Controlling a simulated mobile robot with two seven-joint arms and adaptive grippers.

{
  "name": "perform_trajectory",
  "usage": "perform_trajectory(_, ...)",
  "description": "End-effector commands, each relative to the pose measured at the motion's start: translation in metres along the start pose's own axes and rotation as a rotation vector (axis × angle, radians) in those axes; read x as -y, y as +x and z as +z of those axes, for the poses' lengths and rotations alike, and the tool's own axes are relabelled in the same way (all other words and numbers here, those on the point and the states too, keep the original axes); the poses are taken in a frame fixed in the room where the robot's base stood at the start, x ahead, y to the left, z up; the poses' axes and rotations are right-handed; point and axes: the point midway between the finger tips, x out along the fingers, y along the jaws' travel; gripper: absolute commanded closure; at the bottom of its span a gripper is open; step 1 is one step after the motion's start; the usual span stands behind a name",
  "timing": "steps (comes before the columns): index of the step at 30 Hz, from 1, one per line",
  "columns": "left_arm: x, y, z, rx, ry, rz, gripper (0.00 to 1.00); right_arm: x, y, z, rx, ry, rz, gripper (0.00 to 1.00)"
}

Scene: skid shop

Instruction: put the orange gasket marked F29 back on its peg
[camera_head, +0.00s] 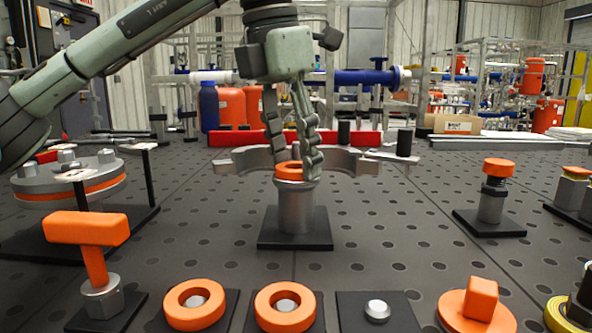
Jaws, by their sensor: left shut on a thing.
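My left gripper (290,160) comes down from above with its fingers closed on an orange ring-shaped gasket (288,173). The gasket is at the top of a grey metal cylinder (295,208) on a black square base; I cannot tell whether it rests on it or is just clear. No F29 mark is readable. In the front row, two orange gaskets, one at left (195,319) and one in the middle (285,321), lie around metal pegs on dark plates. Right of them, a bare short metal peg (377,309) stands on its own black plate. My right gripper is not in view.
An orange hammer-shaped piece (92,229) stands front left, and an orange disc with a block (480,300) front right. A flanged disc (70,178) is at left. A curved grey clamp (245,158) lies behind the cylinder. An orange-capped post (492,190) stands right. Perforated table between is clear.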

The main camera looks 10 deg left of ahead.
Motion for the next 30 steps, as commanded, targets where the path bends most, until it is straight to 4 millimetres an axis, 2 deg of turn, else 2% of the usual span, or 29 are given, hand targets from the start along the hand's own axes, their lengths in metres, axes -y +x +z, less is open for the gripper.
perform_trajectory(8,0.0,-0.003,0.001,0.0,0.0,0.0,0.82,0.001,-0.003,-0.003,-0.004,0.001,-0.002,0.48)
perform_trajectory(30,0.0,-0.053,0.011,0.0,0.0,0.0,0.82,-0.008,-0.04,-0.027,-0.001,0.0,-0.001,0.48)
